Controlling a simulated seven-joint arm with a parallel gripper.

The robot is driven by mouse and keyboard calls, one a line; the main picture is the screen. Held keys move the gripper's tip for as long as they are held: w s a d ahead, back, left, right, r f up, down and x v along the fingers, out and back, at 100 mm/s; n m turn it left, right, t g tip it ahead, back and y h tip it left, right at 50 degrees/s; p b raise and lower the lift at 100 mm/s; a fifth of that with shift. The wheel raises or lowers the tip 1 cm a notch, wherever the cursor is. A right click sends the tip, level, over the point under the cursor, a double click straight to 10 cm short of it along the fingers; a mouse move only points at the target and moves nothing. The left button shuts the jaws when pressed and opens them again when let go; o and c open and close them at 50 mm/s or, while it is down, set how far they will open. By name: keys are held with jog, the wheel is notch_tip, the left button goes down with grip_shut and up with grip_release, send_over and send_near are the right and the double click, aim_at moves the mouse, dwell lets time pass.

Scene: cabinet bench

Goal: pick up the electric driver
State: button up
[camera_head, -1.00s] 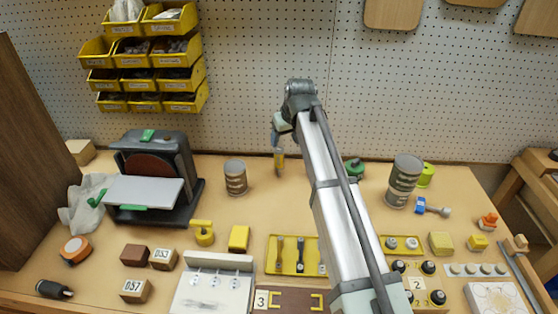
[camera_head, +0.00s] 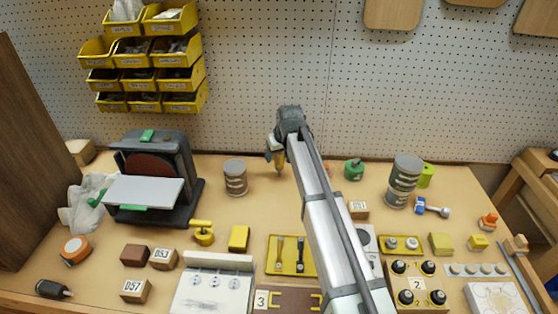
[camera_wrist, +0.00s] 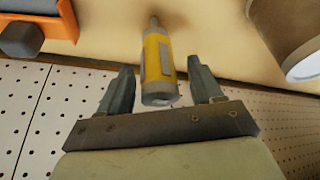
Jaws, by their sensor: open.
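The electric driver (camera_wrist: 157,70) is a yellow cylinder with grey bands and a narrow grey tip. In the wrist view it stands roughly upright, tip toward the bench, its butt end near me. My gripper (camera_wrist: 160,68) is open, with one finger on each side of the driver and visible gaps between. In the head view the driver (camera_head: 281,160) shows as a small yellow piece at the back of the bench, just below my gripper (camera_head: 274,150), partly hidden by it.
A grey-banded can (camera_head: 235,178) stands left of the driver; it is at the right in the wrist view (camera_wrist: 288,30). An orange and dark object (camera_wrist: 20,38) is on the other side. The pegboard (camera_head: 260,90) rises close behind. A sander (camera_head: 152,175) stands further left.

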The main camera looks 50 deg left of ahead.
jog(key=shift+a+f, duration=0.25)
jog(key=shift+f, duration=0.4)
grip_shut()
